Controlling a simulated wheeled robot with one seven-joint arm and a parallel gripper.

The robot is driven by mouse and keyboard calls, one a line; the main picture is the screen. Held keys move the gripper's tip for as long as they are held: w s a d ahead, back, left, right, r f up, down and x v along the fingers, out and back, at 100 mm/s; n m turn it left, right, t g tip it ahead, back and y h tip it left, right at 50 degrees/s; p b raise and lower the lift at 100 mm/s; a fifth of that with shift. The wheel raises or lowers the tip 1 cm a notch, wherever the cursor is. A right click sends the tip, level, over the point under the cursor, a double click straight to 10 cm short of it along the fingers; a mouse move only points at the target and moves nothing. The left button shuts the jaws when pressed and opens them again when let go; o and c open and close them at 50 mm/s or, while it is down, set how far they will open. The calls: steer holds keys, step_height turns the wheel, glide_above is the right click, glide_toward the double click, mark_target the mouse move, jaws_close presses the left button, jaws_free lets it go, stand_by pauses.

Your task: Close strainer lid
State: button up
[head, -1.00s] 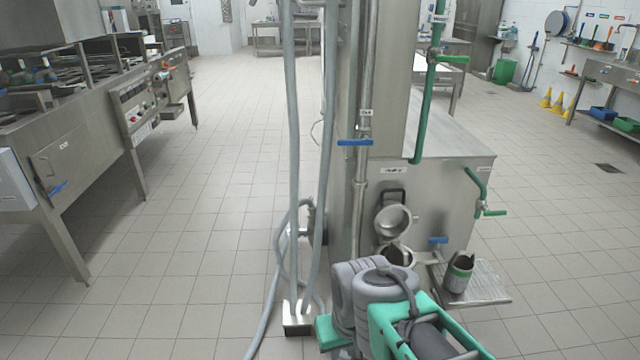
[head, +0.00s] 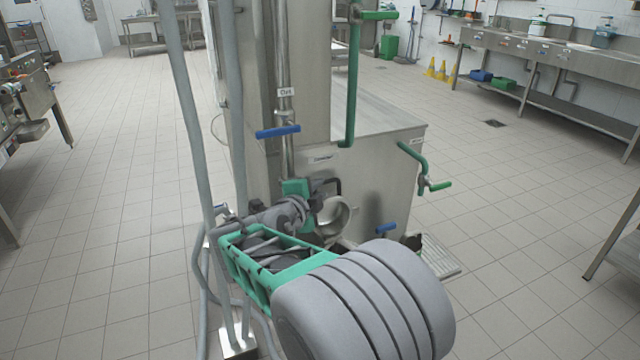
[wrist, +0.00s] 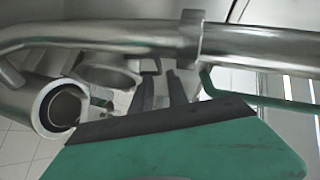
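The round metal strainer lid (head: 336,217) stands open on the front of the steel machine, partly covered by my gripper in the head view. The strainer mouth below it is mostly hidden by my arm. My gripper (head: 318,193) is just left of and above the lid, close to the machine front; touching cannot be told. In the wrist view, my gripper's two dark fingers (wrist: 162,88) show a narrow gap with nothing clearly held. Two round metal rims lie left of the fingers; I cannot tell which is the lid.
Vertical pipes with a blue valve handle (head: 278,131) stand left of the lid. A dark cup (head: 413,242) on the side tray (head: 440,262) is mostly hidden. Floor is clear to the right.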

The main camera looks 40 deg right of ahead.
mark_target(328, 182)
steer(key=x, duration=0.6)
steer(key=shift+f, duration=0.15)
steer(key=shift+c, duration=0.4)
jaws_close()
stand_by(0.7)
